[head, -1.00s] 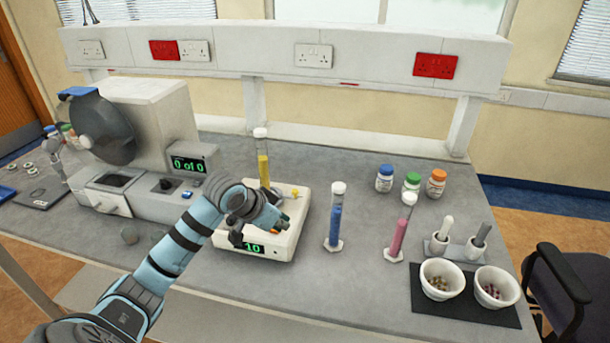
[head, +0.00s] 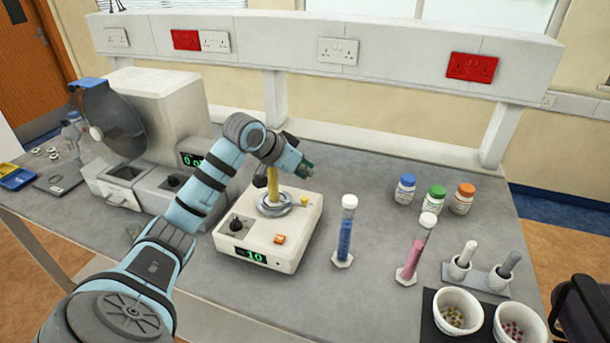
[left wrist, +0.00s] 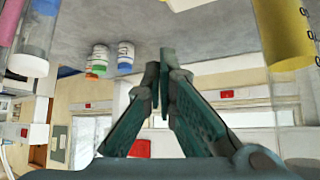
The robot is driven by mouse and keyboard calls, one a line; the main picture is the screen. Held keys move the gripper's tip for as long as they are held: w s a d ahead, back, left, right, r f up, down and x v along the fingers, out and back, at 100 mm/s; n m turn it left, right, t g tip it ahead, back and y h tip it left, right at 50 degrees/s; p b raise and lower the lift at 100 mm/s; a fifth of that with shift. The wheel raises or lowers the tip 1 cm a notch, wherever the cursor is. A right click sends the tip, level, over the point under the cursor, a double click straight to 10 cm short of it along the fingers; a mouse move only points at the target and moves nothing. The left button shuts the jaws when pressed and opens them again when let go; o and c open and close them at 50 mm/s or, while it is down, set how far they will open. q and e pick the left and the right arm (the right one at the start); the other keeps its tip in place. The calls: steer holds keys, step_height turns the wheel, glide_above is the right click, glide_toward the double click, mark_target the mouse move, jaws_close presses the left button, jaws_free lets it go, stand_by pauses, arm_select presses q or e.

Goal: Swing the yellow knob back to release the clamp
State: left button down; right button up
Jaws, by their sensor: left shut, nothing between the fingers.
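The vortex mixer-like white device (head: 252,258) stands on the bench, with a "10" display, a black dial (head: 236,223) and an orange switch (head: 280,239) on top. A yellow-filled cylinder (head: 273,184) stands upright in a grey ring clamp (head: 275,208) on it; my arm hides its top. The small yellow knob (head: 304,201) is on the device just right of the ring. My left gripper (head: 306,169) is shut and empty, above and behind the knob, apart from it. Its closed fingertips show in the left wrist view (left wrist: 158,82), with the yellow cylinder (left wrist: 284,32) to their right.
A blue-filled cylinder (head: 344,238) and a pink-filled one (head: 416,252) stand right of the device. Bottles with blue, green and orange caps (head: 435,200) stand behind them. A large grey-white machine (head: 160,120) is at left.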

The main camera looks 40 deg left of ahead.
arm_select(q)
steer(key=w+f, duration=0.1)
steer(key=f, duration=0.1)
steer(key=w+f, duration=0.1)
steer(key=f, duration=0.1)
steer(key=f+p, duration=0.1)
steer(key=f, duration=0.1)
steer(key=shift+w+d+f, duration=0.2)
steer(key=shift+w+f, duration=0.15)
steer(key=shift+w, duration=0.05)
steer(key=shift+s+a+f, duration=0.1)
steer(key=shift+s, duration=0.45)
arm_select(e)
steer(key=shift+w+r, duration=0.3)
steer(key=shift+r, duration=0.35)
arm_select(q)
steer(key=shift+w, duration=0.15)
arm_select(e)
steer(key=shift+f, duration=0.1)
